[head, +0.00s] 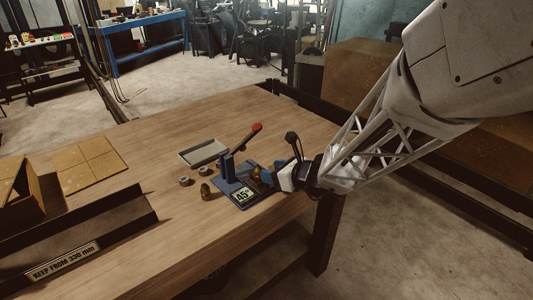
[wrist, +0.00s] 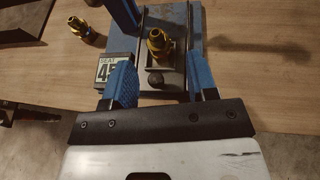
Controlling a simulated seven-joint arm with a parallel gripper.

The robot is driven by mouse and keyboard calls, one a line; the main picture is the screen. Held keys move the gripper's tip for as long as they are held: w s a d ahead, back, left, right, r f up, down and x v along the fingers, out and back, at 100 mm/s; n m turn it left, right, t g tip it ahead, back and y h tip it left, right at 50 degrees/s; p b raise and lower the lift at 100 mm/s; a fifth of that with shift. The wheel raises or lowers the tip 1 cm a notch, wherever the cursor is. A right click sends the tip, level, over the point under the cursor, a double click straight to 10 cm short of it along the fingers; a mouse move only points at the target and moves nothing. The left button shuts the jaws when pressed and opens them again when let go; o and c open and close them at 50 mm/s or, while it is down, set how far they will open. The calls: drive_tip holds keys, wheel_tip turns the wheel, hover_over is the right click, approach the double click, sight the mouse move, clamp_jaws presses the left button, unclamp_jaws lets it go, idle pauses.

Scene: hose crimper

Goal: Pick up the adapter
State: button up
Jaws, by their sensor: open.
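One brass fitting (head: 257,174) stands upright on the blue hose crimper (head: 226,184). In the wrist view this fitting (wrist: 158,43) sits on the crimper's slide, just beyond and between my fingertips. A second brass fitting (head: 206,191) is on the table left of the crimper; it also shows at the upper left of the wrist view (wrist: 85,31). Which of them is the adapter I cannot tell. My gripper (wrist: 161,72) is open and empty, its two blue fingers spread over the near end of the crimper. A dark round knob (wrist: 155,79) lies between the fingers.
The crimper has a red-tipped lever (head: 256,128) and a "SEAT 45°" plate (head: 243,195). Two small metal rings (head: 184,181) and a shallow grey tray (head: 204,153) are to its left. A dark angled guard (head: 85,235) and a cardboard box (head: 28,195) stand farther left. The table's back is clear.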

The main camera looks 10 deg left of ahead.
sight(260, 168)
drive_tip(key=shift+a+f, duration=0.1)
drive_tip(key=shift+a, duration=0.05)
drive_tip(key=shift+x, duration=2.65)
drive_tip(key=shift+c, duration=0.2)
drive_tip(key=c, duration=0.9)
wheel_tip(260, 168, up, 2)
drive_tip(key=shift+r, duration=0.1)
drive_tip(key=shift+s+r, duration=0.2)
drive_tip(key=shift+r, duration=0.7)
drive_tip(key=s+d, duration=0.3)
drive_tip(key=s, duration=0.4)
drive_tip(key=s+d+r, duration=0.1)
drive_tip(key=s+d, duration=0.2)
drive_tip(key=s, duration=0.4)
drive_tip(key=shift+s+d, duration=0.15)
drive_tip(key=shift+s, duration=0.05)
